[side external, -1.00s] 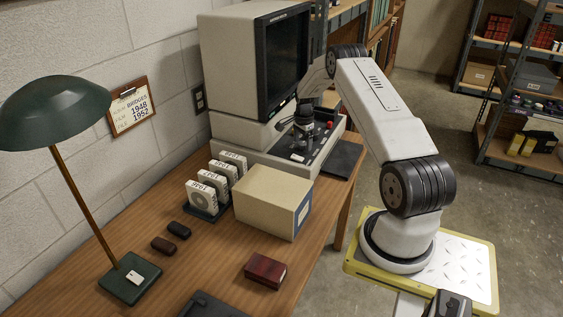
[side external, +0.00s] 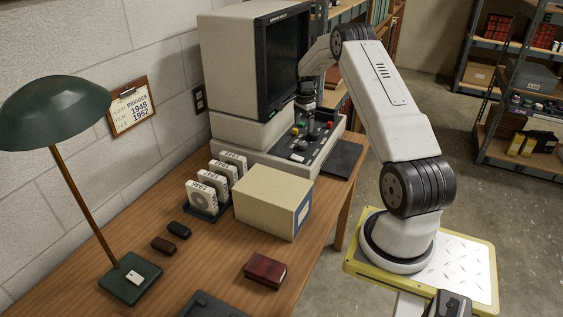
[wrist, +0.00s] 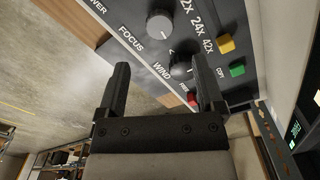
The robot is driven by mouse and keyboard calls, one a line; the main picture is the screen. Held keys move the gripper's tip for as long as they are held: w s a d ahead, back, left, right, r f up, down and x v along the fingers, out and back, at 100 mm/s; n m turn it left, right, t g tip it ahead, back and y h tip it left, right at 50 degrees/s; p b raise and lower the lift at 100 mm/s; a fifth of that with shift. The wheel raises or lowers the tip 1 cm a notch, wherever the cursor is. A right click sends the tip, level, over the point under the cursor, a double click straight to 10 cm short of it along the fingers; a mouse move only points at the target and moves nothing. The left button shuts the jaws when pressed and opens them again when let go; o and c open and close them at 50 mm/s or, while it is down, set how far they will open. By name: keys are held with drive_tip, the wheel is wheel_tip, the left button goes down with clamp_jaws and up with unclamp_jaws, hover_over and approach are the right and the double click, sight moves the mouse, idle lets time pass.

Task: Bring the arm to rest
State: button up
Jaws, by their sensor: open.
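My gripper (wrist: 160,90) is open in the wrist view, with nothing between its two dark fingers. It points at the control panel (wrist: 140,20) of the film reader, near the WIND knob (wrist: 183,65). The FOCUS knob (wrist: 160,24) and the yellow (wrist: 226,44) and green (wrist: 237,70) buttons lie beyond the fingers. In the side view my arm reaches over the panel (side external: 300,150) from the right, and the dark wrist hangs above it. The fingertips are too small there to tell whether they touch anything.
The reader's screen housing (side external: 262,60) stands close behind the wrist. A cream box (side external: 272,200), a rack of several white film boxes (side external: 205,195), a dark red box (side external: 265,270) and a green lamp (side external: 55,115) occupy the desk (side external: 215,265). Shelves (side external: 520,100) stand at back right.

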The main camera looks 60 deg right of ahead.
drive_tip(key=shift+a, duration=0.1)
drive_tip(key=w+a+r+n, duration=0.2)
drive_tip(key=a+n, duration=0.2)
drive_tip(key=a, duration=0.5)
drive_tip(key=w+a+r+n+t, duration=0.15)
drive_tip(key=a+n, duration=0.25)
drive_tip(key=a, duration=0.4)
drive_tip(key=w+a+r+n, duration=0.1)
drive_tip(key=a+r+n, duration=0.25)
drive_tip(key=a, duration=0.55)
drive_tip(key=s+a+n, duration=0.6)
drive_tip(key=a, duration=0.3)
drive_tip(key=s+a+n+t, duration=0.1)
drive_tip(key=s+a+n, duration=0.5)
drive_tip(key=a, duration=0.4)
drive_tip(key=shift+s+r, duration=0.25)
drive_tip(key=shift+s, duration=0.45)
